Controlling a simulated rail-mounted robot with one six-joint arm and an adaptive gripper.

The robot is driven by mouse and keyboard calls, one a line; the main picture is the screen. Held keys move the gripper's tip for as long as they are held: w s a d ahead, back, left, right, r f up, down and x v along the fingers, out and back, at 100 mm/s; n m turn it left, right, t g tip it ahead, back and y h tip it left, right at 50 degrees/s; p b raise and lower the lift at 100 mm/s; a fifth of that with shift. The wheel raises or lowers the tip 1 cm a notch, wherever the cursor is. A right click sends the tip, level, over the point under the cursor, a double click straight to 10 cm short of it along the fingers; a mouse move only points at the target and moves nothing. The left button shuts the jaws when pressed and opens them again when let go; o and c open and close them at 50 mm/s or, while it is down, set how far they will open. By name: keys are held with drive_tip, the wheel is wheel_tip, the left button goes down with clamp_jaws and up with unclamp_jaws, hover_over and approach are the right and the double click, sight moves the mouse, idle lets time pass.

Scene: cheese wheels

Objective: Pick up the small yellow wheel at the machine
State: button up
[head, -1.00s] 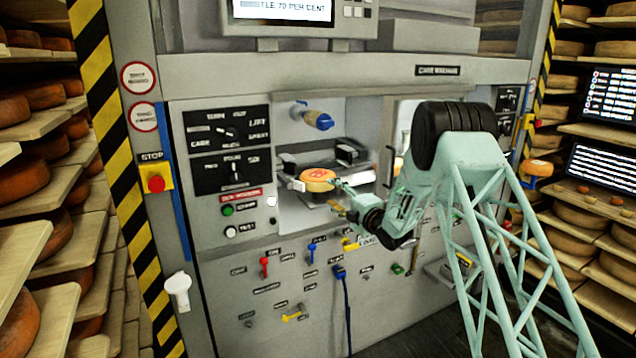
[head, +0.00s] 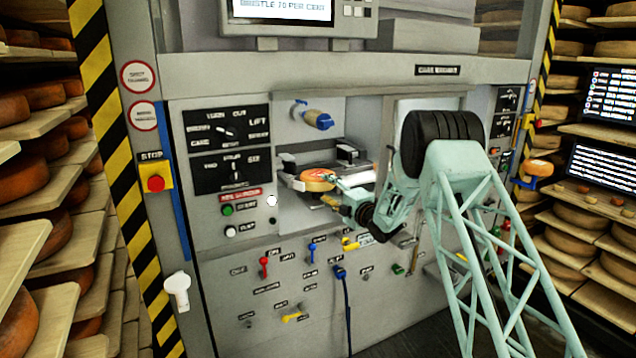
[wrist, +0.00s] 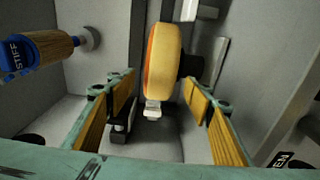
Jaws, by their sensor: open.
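The small yellow wheel (head: 318,175) sits in the open bay of the machine (head: 420,92), in the head view. Its rim is yellow and its face orange. In the wrist view the wheel (wrist: 163,62) stands edge-on ahead, between the lines of my two fingers and near their tips. My gripper (head: 338,190) is at the bay in the head view, close to the wheel's right side. In the wrist view my gripper (wrist: 163,95) has its yellow-padded fingers wide apart, with clear space on both sides of the wheel. I see no finger touching it.
A blue-and-wood handle (head: 312,116) sticks out above the wheel; it also shows at left in the wrist view (wrist: 40,52). Dark clamp-like parts (head: 350,152) lie behind the wheel. Levers and a blue cable (head: 346,300) are below. Cheese shelves (head: 45,235) flank the machine.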

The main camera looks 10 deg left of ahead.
drive_tip(key=shift+x, duration=1.25)
drive_tip(key=shift+c, duration=0.2)
drive_tip(key=c, duration=1.3)
drive_tip(key=shift+r, duration=0.2)
drive_tip(key=shift+c, duration=0.5)
drive_tip(key=shift+r, duration=0.15)
drive_tip(key=shift+r+p, duration=0.65)
drive_tip(key=shift+r, duration=4.2)
